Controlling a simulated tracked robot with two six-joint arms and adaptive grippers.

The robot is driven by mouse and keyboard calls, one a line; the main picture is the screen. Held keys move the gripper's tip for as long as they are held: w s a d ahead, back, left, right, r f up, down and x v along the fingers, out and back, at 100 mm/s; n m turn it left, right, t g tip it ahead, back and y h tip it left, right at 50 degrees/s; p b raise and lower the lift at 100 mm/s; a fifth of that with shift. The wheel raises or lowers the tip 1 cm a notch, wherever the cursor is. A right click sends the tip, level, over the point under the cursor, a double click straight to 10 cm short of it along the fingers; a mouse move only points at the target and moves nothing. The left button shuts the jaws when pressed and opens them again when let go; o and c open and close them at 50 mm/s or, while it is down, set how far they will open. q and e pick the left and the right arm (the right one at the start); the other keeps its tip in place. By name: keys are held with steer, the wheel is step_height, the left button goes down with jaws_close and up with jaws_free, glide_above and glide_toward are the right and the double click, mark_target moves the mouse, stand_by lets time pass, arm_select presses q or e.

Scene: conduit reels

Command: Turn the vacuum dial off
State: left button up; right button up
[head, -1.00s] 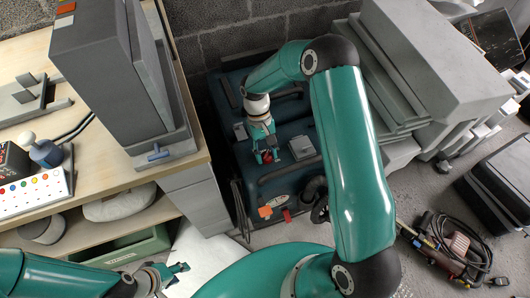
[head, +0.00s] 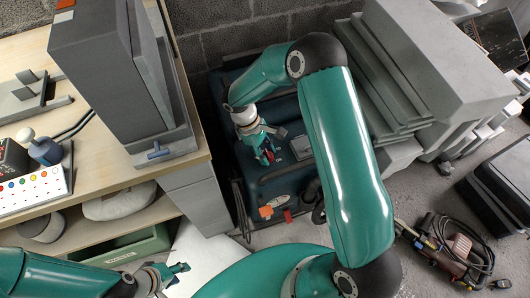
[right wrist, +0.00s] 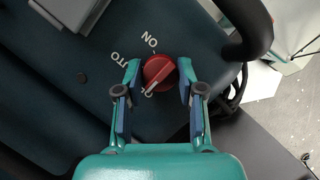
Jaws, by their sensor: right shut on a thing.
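The red vacuum dial (right wrist: 159,72) sits on the dark teal vacuum's top in the right wrist view. Its pale pointer line slants to the lower left, toward a partly hidden label. The "ON" label is above it and an "AUTO"-like label to its upper left. My right gripper (right wrist: 159,75) is shut on the dial, one finger at each side. In the head view my right gripper (head: 265,152) reaches down onto the vacuum (head: 283,182) and mostly hides the dial. My left gripper (head: 178,277) is open and empty at the bottom left, away from the vacuum.
A wooden bench (head: 110,165) with a tall grey block (head: 120,75) stands left of the vacuum. A block wall is behind it. Stacked grey panels (head: 375,90) stand to the right. A corded tool (head: 445,245) lies on the floor.

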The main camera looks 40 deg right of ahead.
steer(key=shift+a, duration=0.1)
stand_by(0.4)
steer(key=o, duration=1.1)
steer(key=shift+o, duration=0.2)
steer(key=v, duration=1.1)
steer(key=shift+w+r, duration=0.15)
steer(key=shift+r, duration=0.2)
steer(key=shift+a, duration=0.15)
